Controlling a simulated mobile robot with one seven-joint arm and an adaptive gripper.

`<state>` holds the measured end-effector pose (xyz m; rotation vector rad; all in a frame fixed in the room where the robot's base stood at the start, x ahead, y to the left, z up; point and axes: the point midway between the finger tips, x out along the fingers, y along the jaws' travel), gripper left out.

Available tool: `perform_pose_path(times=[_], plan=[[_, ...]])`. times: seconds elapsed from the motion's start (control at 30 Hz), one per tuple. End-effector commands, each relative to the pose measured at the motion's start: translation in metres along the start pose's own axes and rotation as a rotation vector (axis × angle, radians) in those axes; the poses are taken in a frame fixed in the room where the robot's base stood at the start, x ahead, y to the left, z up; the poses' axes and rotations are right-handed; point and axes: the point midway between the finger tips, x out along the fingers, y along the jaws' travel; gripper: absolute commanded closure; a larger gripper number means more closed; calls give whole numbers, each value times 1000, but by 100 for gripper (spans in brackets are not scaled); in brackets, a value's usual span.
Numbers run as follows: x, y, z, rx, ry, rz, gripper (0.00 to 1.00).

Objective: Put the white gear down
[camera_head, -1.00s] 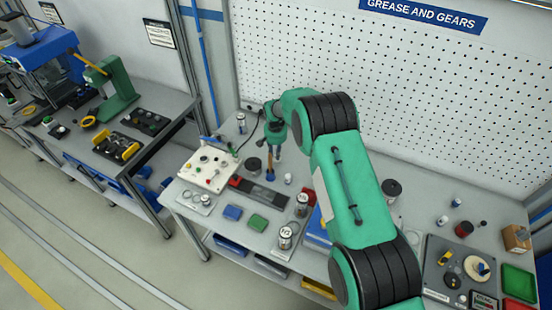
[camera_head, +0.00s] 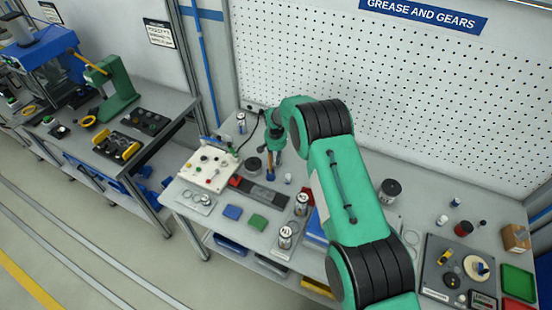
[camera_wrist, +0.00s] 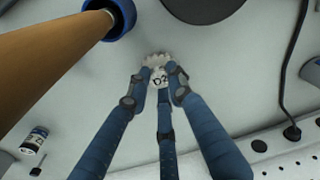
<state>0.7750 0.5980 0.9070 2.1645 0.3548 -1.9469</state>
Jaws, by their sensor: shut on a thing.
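The white gear (camera_wrist: 158,57) is a small toothed piece marked D2, seen in the wrist view. My gripper (camera_wrist: 160,73) has its blue jointed fingers closed around it. The gear is over the grey bench top; I cannot tell whether it touches the surface. In the head view my gripper (camera_head: 273,158) is over the back left of the bench, and the gear is too small or hidden to make out there.
A brown handle with a blue end (camera_wrist: 60,50) stands close left of my fingers. A dark round thing (camera_wrist: 203,6) is just ahead. A black cable (camera_wrist: 290,70) runs at right. A small labelled bottle (camera_wrist: 34,140) is at lower left. The white control panel (camera_head: 209,168) is left of my gripper.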

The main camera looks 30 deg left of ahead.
Motion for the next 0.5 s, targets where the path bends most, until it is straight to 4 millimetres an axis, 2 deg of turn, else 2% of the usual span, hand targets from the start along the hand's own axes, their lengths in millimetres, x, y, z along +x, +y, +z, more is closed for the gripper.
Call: perform_pose_path(times=[0.03,0.07,0.13,0.5], plan=[[2,0,0,0,0,0,100],[2,0,0,0,0,0,74],[1,0,0,0,0,0,60],[0,0,0,0,0,0,60]])
